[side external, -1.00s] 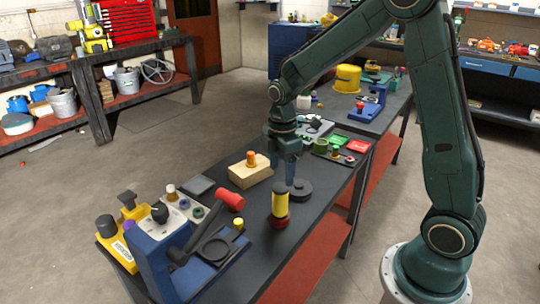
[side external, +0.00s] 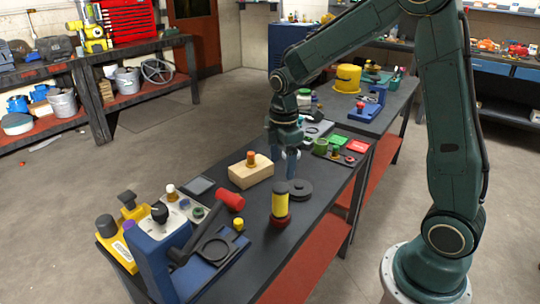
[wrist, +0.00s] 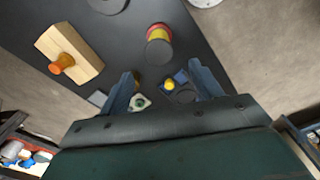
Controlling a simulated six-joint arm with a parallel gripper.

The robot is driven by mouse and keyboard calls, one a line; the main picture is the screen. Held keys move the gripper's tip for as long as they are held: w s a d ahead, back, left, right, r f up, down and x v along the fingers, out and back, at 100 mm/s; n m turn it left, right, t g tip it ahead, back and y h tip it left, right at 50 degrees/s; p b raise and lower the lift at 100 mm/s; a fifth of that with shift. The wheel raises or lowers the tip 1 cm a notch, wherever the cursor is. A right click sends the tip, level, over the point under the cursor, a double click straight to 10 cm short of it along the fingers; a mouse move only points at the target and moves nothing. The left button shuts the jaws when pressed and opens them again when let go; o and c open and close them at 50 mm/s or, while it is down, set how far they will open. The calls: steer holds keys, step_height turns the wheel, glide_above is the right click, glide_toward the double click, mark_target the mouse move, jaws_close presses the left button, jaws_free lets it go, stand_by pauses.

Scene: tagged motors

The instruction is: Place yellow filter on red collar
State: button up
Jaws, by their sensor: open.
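The yellow filter (side external: 280,203), a yellow cylinder with a dark grey top, stands upright on the red collar (side external: 280,221) near the bench's right edge. In the wrist view the filter's grey top (wrist: 158,50) faces the camera, with yellow and red showing beyond it. My gripper (side external: 291,176) is behind the filter in the side view, fingers pointing down. In the wrist view its two fingers (wrist: 165,78) are spread apart with nothing held between them, and the filter lies beyond the fingertips. The contact between filter and collar is too small to judge closely.
A dark round disc (side external: 300,190) lies right behind the filter. A wooden block (side external: 251,171) with an orange piece stands to the left. A blue press-like fixture (side external: 160,255) with a red handle (side external: 231,200) and a small yellow piece (side external: 238,224) are in front. Small parts lie behind.

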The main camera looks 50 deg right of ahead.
steer(key=s+a+r+m+t, duration=0.2)
steer(key=s+r+m, duration=0.4)
steer(key=s, duration=0.4)
steer(key=s+a+r+m+t, duration=0.3)
steer(key=s+r+m, duration=0.3)
steer(key=s, duration=0.4)
steer(key=shift+s+a+r+t, duration=0.2)
steer(key=shift+a+r+t, duration=0.1)
steer(key=shift+a+r, duration=0.2)
